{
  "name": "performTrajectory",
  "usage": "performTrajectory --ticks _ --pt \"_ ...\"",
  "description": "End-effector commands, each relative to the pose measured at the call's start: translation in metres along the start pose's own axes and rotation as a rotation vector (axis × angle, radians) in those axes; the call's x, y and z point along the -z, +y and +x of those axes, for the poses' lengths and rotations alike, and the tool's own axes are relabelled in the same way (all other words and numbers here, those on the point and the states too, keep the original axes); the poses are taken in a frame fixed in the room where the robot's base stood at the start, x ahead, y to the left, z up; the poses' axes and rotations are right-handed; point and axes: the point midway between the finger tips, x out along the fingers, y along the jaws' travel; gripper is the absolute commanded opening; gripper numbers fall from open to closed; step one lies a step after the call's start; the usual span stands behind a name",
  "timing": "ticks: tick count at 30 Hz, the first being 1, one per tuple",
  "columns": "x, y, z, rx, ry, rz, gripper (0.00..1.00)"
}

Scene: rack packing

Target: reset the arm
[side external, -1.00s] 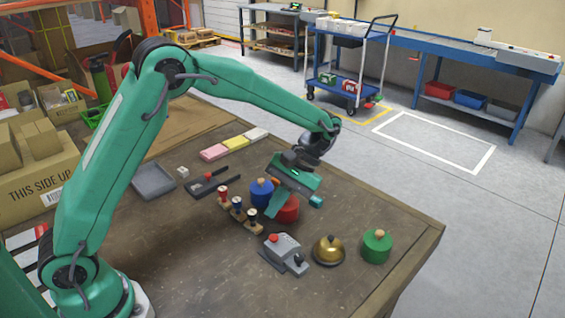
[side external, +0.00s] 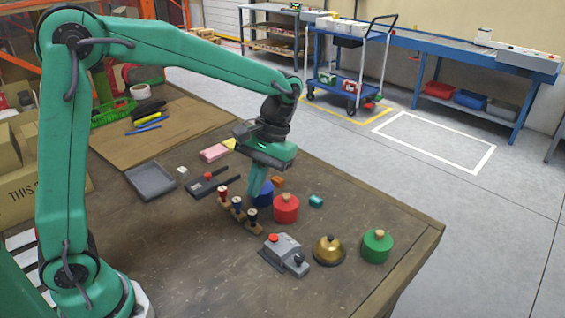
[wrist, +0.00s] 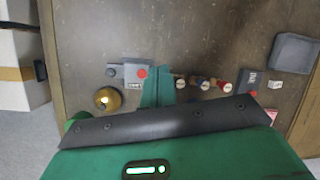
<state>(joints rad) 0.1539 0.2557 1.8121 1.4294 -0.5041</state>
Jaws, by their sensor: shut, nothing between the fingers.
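My gripper (side external: 254,198) is shut and empty, pointing down over the table. In the side external view its green fingers overlap the blue knobbed cylinder (side external: 266,198); I cannot tell if they touch it. In the wrist view the fingers (wrist: 157,82) show between the grey red-button box (wrist: 134,75) and a row of small knobbed pieces (wrist: 203,84). That row, a wooden holder with three knobbed pieces (side external: 238,212), stands just in front of the gripper. A red knobbed cylinder (side external: 286,209) stands to its right.
The grey button box (side external: 284,254), brass bell (side external: 328,252) and green knobbed cylinder (side external: 376,247) stand near the front edge. An orange block (side external: 277,181) and teal block (side external: 316,201) lie behind. A grey tray (side external: 151,181) lies left.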

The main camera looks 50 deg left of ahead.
Motion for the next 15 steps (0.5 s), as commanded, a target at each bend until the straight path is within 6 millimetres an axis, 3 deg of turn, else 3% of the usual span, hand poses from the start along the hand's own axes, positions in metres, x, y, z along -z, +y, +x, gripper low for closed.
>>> performTrajectory --ticks 15 --pt "-0.05 -0.049 -0.026 -0.142 0.301 0.134 0.0"
